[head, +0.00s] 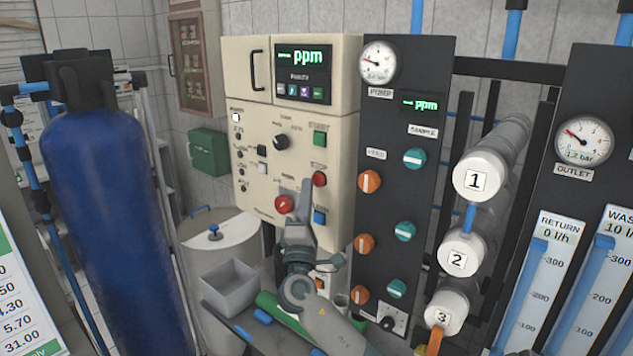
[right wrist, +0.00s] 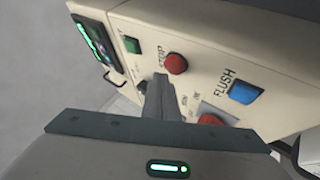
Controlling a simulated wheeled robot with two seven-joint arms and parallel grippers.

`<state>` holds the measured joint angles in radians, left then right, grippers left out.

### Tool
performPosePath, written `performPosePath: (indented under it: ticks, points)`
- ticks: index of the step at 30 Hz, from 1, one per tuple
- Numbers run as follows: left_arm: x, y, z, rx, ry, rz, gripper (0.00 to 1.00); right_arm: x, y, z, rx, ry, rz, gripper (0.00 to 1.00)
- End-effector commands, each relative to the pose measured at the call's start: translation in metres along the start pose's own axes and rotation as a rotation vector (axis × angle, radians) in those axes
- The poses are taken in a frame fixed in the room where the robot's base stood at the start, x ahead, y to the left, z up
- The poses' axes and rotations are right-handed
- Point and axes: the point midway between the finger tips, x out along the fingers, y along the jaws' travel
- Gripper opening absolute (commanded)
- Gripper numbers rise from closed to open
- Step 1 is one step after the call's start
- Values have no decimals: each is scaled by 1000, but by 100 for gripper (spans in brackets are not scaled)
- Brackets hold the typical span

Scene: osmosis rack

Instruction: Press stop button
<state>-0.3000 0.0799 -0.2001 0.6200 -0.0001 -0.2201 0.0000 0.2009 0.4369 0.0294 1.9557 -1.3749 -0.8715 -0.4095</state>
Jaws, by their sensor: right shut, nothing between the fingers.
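The stop button (head: 320,179) is a round red button on the right side of the cream control panel (head: 255,150), below the green start button (head: 319,139). In the right wrist view the stop button (right wrist: 176,63) sits beside its STOP label. My right gripper (head: 305,184) is shut and empty, its fingers pointing up in front of the panel, left of and slightly below the stop button. In the right wrist view the closed fingertips (right wrist: 161,80) are near the button, with a visible gap between them. My left gripper is not in view.
A larger red button (head: 284,204) is left of my fingers, and a blue flush button (head: 320,217) is right of them. A dark panel with orange and teal knobs (head: 369,181) stands to the right. A grey bin (head: 229,288) is below left.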

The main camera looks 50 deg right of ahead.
Motion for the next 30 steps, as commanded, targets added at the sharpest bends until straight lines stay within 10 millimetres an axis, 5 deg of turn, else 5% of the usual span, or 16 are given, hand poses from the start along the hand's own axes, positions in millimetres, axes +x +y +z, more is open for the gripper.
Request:
performPosePath:
  ticks: [18,30]
  points:
    - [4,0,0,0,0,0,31,-32,22,-23,2,-1,-1,0]
    - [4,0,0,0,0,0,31,-34,25,-24,1,0,0,0]
